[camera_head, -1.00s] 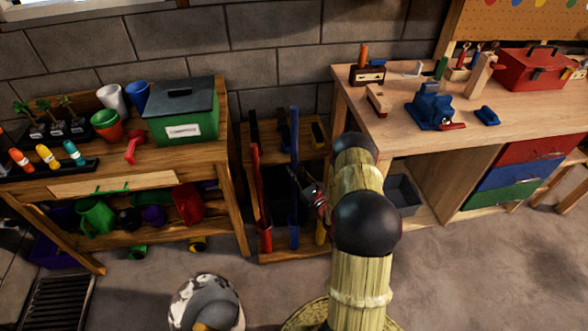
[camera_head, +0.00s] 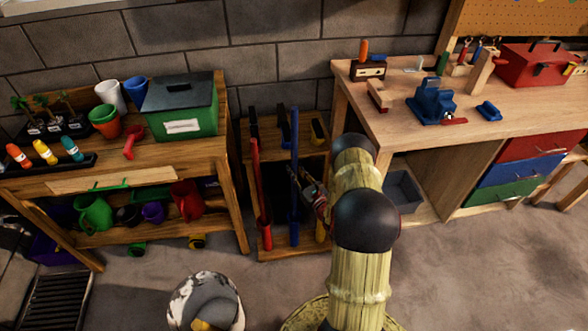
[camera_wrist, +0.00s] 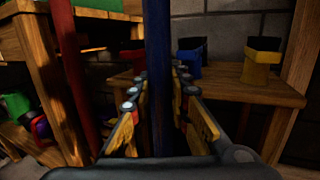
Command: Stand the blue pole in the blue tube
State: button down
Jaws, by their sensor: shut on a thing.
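The blue pole (camera_head: 295,150) stands close to upright in front of the low wooden rack, between the two work surfaces. My gripper (camera_head: 309,184) is at its right side, partly behind my arm. In the wrist view the blue pole (camera_wrist: 158,60) runs between the two fingers, and my gripper (camera_wrist: 158,98) is shut on it. The pole's lower end reaches the blue piece at the front foot of the rack, which looks like the blue tube (camera_head: 294,236). I cannot tell whether the pole is inside it or in front of it.
A red pole (camera_head: 257,185) stands just left of the blue one. Blue (camera_wrist: 187,66) and yellow (camera_wrist: 260,64) holders with dark tops sit on the rack's shelf. The workbench (camera_head: 385,125) is at right, the shelf table (camera_head: 215,160) at left.

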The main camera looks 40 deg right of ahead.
jog(key=shift+f, duration=5.3)
jog(key=c, duration=1.7)
grip_release()
jog(key=shift+o, duration=0.6)
jog(key=shift+s, duration=0.15)
send_near(296, 188)
jog(key=shift+s+a+f, duration=0.1)
jog(key=shift+s, duration=0.15)
jog(key=shift+f, duration=0.1)
